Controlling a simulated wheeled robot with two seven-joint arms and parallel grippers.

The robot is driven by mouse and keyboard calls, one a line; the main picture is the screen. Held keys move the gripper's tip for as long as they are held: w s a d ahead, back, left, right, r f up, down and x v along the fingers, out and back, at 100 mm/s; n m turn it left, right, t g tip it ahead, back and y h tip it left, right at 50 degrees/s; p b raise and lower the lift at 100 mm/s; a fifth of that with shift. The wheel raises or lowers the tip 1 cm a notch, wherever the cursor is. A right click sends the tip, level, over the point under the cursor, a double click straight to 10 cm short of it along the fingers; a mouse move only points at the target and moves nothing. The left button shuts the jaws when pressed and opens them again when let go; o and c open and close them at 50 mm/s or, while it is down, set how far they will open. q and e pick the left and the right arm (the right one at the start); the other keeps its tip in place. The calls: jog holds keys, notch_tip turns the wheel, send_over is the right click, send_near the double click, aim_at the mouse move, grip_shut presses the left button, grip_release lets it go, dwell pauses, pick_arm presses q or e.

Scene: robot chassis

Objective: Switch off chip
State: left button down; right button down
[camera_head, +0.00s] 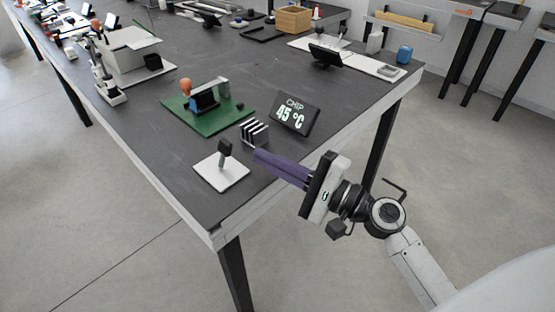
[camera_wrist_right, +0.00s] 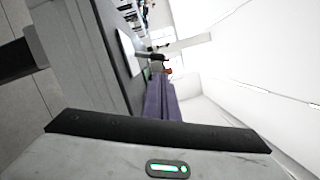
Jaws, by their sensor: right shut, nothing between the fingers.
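A small display (camera_head: 295,114) reads "CHIP 45 °C" and stands tilted on the dark table. In front of it is a black and white finned block (camera_head: 254,132). A white square plate (camera_head: 222,174) with an upright dark lever (camera_head: 225,150) lies near the table's front corner. In the right wrist view the lever (camera_wrist_right: 158,56) also shows, with the plate (camera_wrist_right: 127,52) beyond the fingers. My right gripper (camera_head: 257,155) has purple fingers, is shut and empty, and points at the lever from the right, a little apart from it. My left gripper is not in view.
A green board (camera_head: 225,122) with a blue and black device and an orange knob sits behind the plate. A white box (camera_head: 130,50) stands at the back left. A white tray (camera_head: 372,67) and a blue cup (camera_head: 404,54) are at the back right. The table's front edge is clear.

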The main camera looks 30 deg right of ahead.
aim_at(225, 148)
jog(key=x, duration=0.5)
jog(key=shift+w+a+p, duration=0.2)
jog(key=shift+w+p, duration=0.05)
jog(key=shift+p, duration=0.1)
jog(key=shift+r, duration=0.1)
